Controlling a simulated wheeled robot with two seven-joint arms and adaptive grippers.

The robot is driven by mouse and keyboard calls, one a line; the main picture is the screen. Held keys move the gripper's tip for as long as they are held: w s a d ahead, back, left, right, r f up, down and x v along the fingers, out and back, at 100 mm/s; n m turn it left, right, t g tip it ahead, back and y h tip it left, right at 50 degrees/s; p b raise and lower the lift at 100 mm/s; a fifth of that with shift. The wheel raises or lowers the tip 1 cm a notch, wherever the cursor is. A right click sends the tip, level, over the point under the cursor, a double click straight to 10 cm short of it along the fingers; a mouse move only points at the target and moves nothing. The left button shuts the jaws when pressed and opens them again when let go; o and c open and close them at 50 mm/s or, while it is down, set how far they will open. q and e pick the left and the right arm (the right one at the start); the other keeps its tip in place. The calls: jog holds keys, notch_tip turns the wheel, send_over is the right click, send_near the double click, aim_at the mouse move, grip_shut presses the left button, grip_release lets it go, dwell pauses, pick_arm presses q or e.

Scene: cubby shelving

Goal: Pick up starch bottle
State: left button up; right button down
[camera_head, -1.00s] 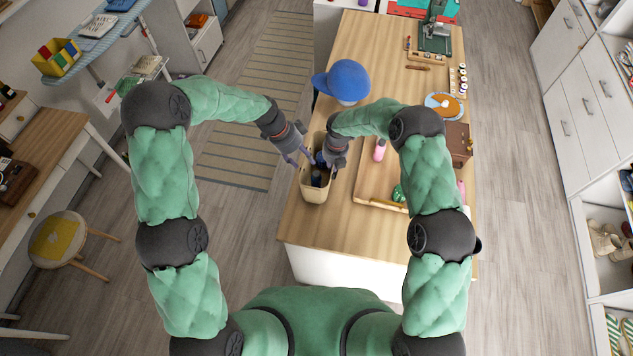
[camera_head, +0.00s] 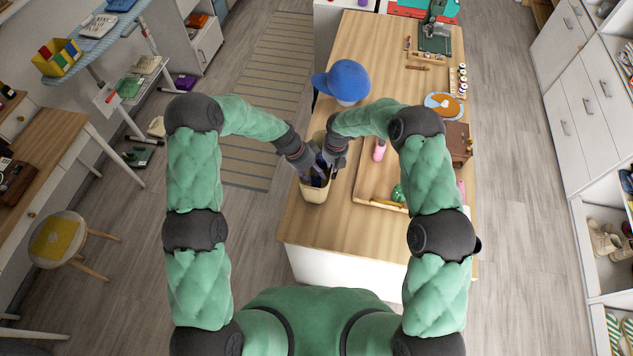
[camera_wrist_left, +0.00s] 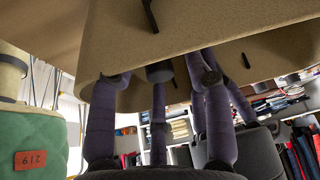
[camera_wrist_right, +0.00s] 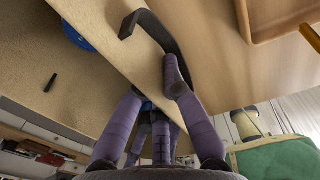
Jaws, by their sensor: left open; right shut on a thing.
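A pink bottle (camera_head: 379,150) stands on the wooden tray on the table; I cannot tell if it is the starch bottle. A beige bin (camera_head: 314,194) sits at the table's left edge, with dark things inside. My left gripper (camera_head: 315,169) is open at the bin's mouth, close to my right gripper. My right gripper (camera_head: 327,164) is over the bin's right side. In the right wrist view it appears shut on a dark curved strip (camera_wrist_right: 147,21); the contact is partly hidden. The fingers also show in the left wrist view (camera_wrist_left: 160,110), under beige surfaces.
A blue cap (camera_head: 347,80) is beyond the bin. The wooden tray (camera_head: 361,183) holds a green ball (camera_head: 398,193). A brown box (camera_head: 458,142) and an orange-topped plate (camera_head: 443,105) lie at the right. Table (camera_head: 325,225) is clear in front of the tray.

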pick_arm(q)
jog(key=shift+s+f, duration=0.1)
jog(key=shift+f, duration=0.05)
grip_shut()
pick_arm(e)
jog(key=shift+w, duration=0.1)
pick_arm(q)
notch_tip(320, 180, up, 10)
dwell(0.6)
pick_arm(e)
jog(key=c, duration=1.3)
grip_release()
